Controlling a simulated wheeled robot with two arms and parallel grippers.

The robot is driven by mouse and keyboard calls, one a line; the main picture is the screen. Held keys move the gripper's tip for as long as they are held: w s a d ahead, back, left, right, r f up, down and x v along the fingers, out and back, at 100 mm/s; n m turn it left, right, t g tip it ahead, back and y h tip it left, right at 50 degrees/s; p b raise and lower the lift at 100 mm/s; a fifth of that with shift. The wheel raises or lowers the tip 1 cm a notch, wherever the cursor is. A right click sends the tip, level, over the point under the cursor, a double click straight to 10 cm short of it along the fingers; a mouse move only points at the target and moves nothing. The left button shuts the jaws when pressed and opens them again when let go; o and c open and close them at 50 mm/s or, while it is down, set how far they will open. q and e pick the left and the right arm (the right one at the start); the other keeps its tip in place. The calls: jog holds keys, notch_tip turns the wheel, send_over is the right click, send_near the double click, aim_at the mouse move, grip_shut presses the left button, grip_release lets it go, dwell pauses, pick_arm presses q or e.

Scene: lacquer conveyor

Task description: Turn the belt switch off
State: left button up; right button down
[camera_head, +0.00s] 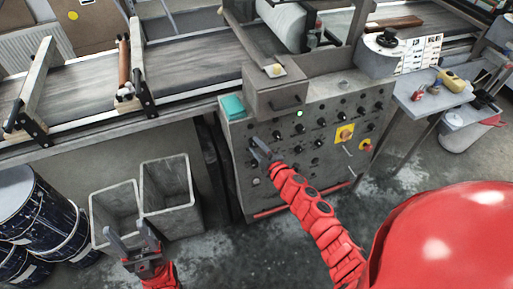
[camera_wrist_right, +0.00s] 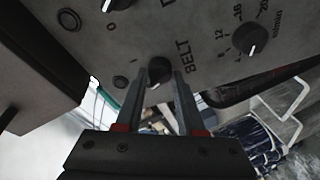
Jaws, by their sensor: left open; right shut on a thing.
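The belt switch (camera_wrist_right: 158,70) is a round black knob on the grey control panel (camera_wrist_right: 205,25), beside the printed word BELT in the right wrist view. A pale pointer mark shows near its lower edge; which setting it points to I cannot tell. My right gripper (camera_wrist_right: 161,78) is shut on this knob, with one finger on each side. In the head view the right gripper (camera_head: 259,150) is at the left part of the panel and the switch is hard to make out there. My left gripper (camera_head: 134,237) is open and empty, low over the grey bins.
A dial (camera_wrist_right: 250,37) marked m/min sits near the switch, and other knobs are close. A green lamp (camera_head: 300,113) is lit on the panel. Open grey bins (camera_head: 167,207) and dark drums (camera_head: 35,215) stand left. The conveyor belt (camera_head: 190,55) runs behind.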

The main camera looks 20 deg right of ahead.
jog(key=shift+n, duration=0.6)
jog(key=c, duration=0.5)
grip_release()
jog(key=shift+s, duration=0.1)
jog(key=shift+s+d, duration=0.15)
jog(key=shift+s, duration=0.05)
jog(key=shift+r+b+v, duration=0.15)
jog(key=shift+b+v, duration=0.15)
jog(key=shift+v, duration=3.9)
jog(key=shift+r+b+v, duration=0.15)
jog(key=shift+b+v, duration=0.15)
jog(key=shift+v, duration=3.85)
